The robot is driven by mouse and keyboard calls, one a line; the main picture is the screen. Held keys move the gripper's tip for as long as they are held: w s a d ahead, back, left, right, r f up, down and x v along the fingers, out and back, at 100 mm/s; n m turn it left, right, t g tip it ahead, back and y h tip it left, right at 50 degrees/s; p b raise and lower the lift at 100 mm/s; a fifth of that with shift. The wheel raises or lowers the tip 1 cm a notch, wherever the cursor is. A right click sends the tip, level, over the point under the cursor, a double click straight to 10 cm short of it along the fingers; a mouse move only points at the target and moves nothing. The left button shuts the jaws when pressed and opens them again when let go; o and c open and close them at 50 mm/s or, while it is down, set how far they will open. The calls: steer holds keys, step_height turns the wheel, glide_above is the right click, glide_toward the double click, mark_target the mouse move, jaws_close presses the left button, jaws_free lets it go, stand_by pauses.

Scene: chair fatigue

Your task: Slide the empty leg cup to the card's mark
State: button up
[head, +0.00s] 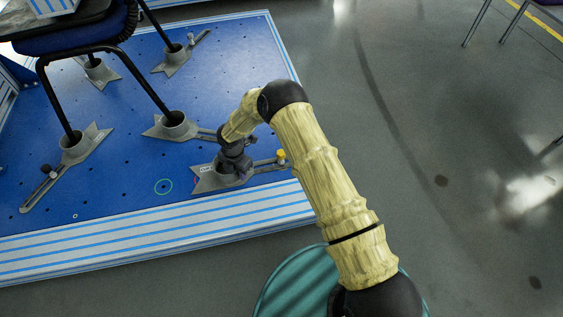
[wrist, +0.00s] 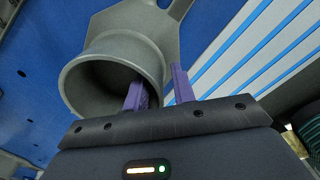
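The empty leg cup (head: 228,178) is a grey cup on a slotted, pointed base, standing on the blue plate (head: 120,200) near its striped front edge. A small pale label sits on its base, and a yellow knob (head: 281,155) stands by its slotted arm. My gripper (head: 232,165) is down at this cup. In the wrist view, its two purple fingers (wrist: 160,92) straddle the wall of the cup (wrist: 95,85), one inside and one outside. I cannot tell whether they press on the wall. I cannot make out a card.
A chair (head: 70,42) stands with its legs in several other grey cups (head: 175,127) behind and left of the empty one. My arm reaches in from the lower right. Bare blue plate lies left of the cup. Grey floor (head: 430,150) is open to the right.

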stand_by(0.4)
steer(key=shift+r+p, duration=2.4)
steer(key=shift+r, duration=0.6)
steer(key=shift+d+r, duration=0.1)
steer(key=s+d+r+m+p, duration=0.1)
steer(key=d+r+m+p, duration=0.2)
steer(key=d+r+m, duration=0.5)
steer(key=s+d+r+m+t+p, duration=0.1)
steer(key=d+r+m+p, duration=0.2)
steer(key=r, duration=0.9)
steer(key=s+d+r+m+p, duration=0.15)
steer(key=d+r+m, duration=0.25)
steer(key=d+r, duration=0.4)
steer(key=s+d+r+m+t+p, duration=0.1)
steer(key=s+d+r+m+p, duration=0.3)
steer(key=s+d+r+m, duration=0.35)
steer(key=s+d+r+m+t+p, duration=0.1)
steer(key=s+d+r+m+p, duration=0.35)
steer(key=s+r+m, duration=0.5)
step_height(320, 180, up, 39)
steer(key=w+n+p, duration=0.2)
steer(key=p, duration=3.5)
